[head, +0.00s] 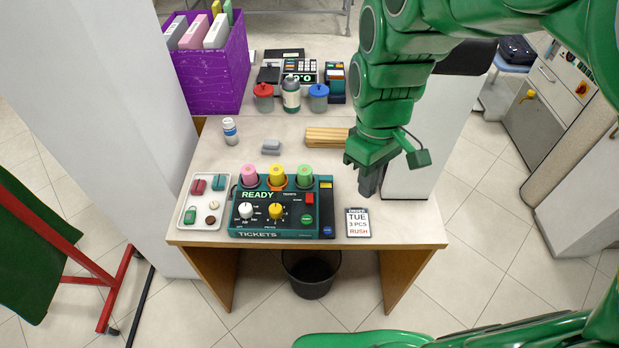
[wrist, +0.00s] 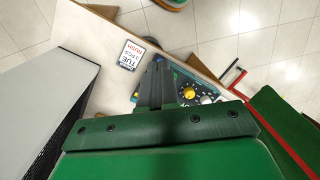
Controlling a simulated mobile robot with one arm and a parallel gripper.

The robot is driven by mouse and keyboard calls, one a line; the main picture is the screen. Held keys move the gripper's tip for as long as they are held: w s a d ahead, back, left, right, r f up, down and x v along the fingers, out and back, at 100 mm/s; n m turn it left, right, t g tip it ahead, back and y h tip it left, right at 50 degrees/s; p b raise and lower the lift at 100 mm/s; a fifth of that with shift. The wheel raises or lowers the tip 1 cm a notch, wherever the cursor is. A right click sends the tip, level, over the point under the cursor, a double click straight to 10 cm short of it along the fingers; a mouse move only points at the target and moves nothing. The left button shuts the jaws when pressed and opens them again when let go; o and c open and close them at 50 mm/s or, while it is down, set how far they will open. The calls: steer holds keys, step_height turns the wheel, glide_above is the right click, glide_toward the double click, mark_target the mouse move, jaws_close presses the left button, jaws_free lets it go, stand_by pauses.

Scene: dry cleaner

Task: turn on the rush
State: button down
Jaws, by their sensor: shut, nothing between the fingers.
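The green ticket machine (head: 282,235) stands on the counter and its display reads READY. It has a white knob (head: 246,210), a yellow knob (head: 276,212), a red switch (head: 309,198), a green button (head: 307,219) and a blue button (head: 327,230). I cannot tell which control is the rush; the small labels are unreadable. A card (head: 358,223) reading TUE, 3 PCS, RUSH lies to its right. My gripper (head: 369,188) is shut and empty above the counter, right of the machine. In the wrist view my fingers (wrist: 158,65) hide part of the machine (wrist: 186,76).
Pink, yellow and green-capped spools (head: 276,178) stand on the machine's back. A white tray (head: 186,216) of small items is at its left. A wooden block stack (head: 327,137) and several jars (head: 291,97) are behind. A white panel (head: 410,182) borders the counter's right.

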steer(key=w+a+f+n, duration=0.3)
steer(key=w+a+n, duration=0.2)
steer(key=w, duration=0.3)
steer(key=n, duration=0.5)
glide_above(309, 201)
steer(key=w, duration=0.2)
step_height(309, 201, down, 4)
steer(key=f, duration=0.1)
steer(key=shift+r, duration=0.25)
steer(key=shift+f, duration=0.1)
steer(key=f, duration=0.4)
steer(key=s+f, duration=0.1)
steer(key=f, duration=0.8)
steer(key=shift+s+f, duration=0.3)
steer(key=shift+s, duration=0.1)
steer(key=shift+f, duration=0.1)
steer(key=shift+f+t, duration=0.1)
steer(key=shift+t, duration=0.2)
steer(key=shift+w+r, duration=0.2)
steer(key=shift+w, duration=0.6)
